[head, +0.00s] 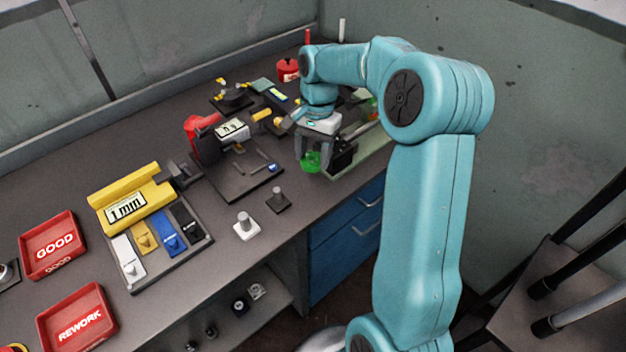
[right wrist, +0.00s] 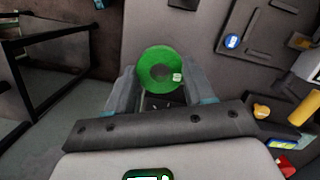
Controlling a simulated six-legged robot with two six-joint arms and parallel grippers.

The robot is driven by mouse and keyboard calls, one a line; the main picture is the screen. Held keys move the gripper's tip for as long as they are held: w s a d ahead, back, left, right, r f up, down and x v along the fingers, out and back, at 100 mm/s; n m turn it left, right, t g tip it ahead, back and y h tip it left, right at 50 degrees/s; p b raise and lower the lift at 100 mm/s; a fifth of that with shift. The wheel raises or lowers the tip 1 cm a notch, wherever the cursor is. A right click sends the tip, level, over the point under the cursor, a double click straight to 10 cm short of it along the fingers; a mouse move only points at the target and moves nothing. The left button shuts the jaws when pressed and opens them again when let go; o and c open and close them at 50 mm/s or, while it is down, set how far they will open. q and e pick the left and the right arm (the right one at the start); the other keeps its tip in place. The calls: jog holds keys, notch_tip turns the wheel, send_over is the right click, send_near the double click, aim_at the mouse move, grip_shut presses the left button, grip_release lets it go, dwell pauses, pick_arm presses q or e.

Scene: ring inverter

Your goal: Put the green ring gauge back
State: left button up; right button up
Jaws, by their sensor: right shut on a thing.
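The green ring gauge (head: 311,161) is held in my right gripper (head: 313,158), above the bench near its front edge. In the right wrist view the ring (right wrist: 160,72) sits flat between the two fingertips (right wrist: 160,88), with its hole and a small white mark facing the camera. A black block (head: 342,157) is just right of the gripper in the head view. Whether the ring touches anything below cannot be told. My left gripper is not in view.
A dark fixture plate (head: 238,178) with a red and white gauge stands left of the gripper. A white post (head: 246,228) and a dark post (head: 278,201) stand near the front edge. Red trays marked GOOD (head: 53,246) and REWORK (head: 77,320) are at left. Blue drawers (head: 345,235) lie below.

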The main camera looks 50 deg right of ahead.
aim_at(312, 190)
notch_tip(312, 190, down, 8)
jog(key=shift+r, duration=0.1)
jog(key=shift+f, duration=0.5)
jog(key=o, duration=1.1)
jog(key=shift+f, duration=0.15)
jog(key=shift+o, duration=0.2)
